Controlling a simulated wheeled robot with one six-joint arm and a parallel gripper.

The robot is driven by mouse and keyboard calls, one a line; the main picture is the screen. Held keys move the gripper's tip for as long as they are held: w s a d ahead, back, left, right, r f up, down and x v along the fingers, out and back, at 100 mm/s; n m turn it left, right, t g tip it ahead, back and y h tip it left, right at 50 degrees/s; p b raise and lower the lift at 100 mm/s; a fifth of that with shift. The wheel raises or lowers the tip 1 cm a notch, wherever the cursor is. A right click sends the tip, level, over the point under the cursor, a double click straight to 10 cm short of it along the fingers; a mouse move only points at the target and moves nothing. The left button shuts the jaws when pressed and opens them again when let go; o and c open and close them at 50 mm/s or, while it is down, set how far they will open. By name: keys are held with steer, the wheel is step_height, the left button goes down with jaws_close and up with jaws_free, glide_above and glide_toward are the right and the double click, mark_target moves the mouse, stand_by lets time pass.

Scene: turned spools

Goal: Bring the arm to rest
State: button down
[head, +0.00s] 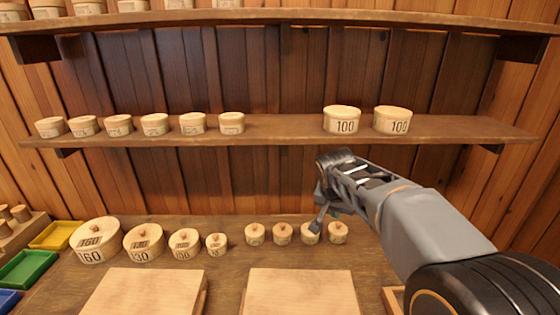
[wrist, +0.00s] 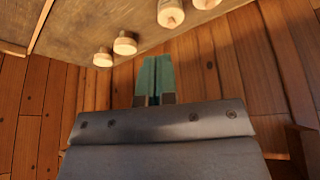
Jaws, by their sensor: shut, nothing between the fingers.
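My arm comes in from the right in the head view, with my gripper (head: 322,218) hanging over the back of the bench, near the small knobbed wooden lids. In the wrist view my gripper (wrist: 154,62) shows its two greenish fingers pressed side by side, with nothing between them. The small lids also show in the wrist view, the nearest one (wrist: 125,43) just left of the fingertips. In the head view my gripper partly covers one small lid (head: 311,233). The fingers look apart from the lids, though the exact gap is hard to tell.
A wall shelf (head: 280,130) above the gripper bears two round boxes marked 100 (head: 342,120) and several smaller ones at left. Larger numbered lids (head: 96,238) stand on the bench at left. Two pale boards (head: 300,292) lie in front. Coloured trays (head: 28,268) sit far left.

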steer(key=s+f+n+y, duration=0.1)
steer(key=s+f+n, duration=0.1)
steer(key=s, duration=0.7)
steer(key=s+f+n+y, duration=0.1)
steer(key=s+f+n, duration=0.2)
steer(key=s, duration=0.7)
steer(key=shift+s+d+f, duration=0.15)
steer(key=shift+s+d, duration=0.15)
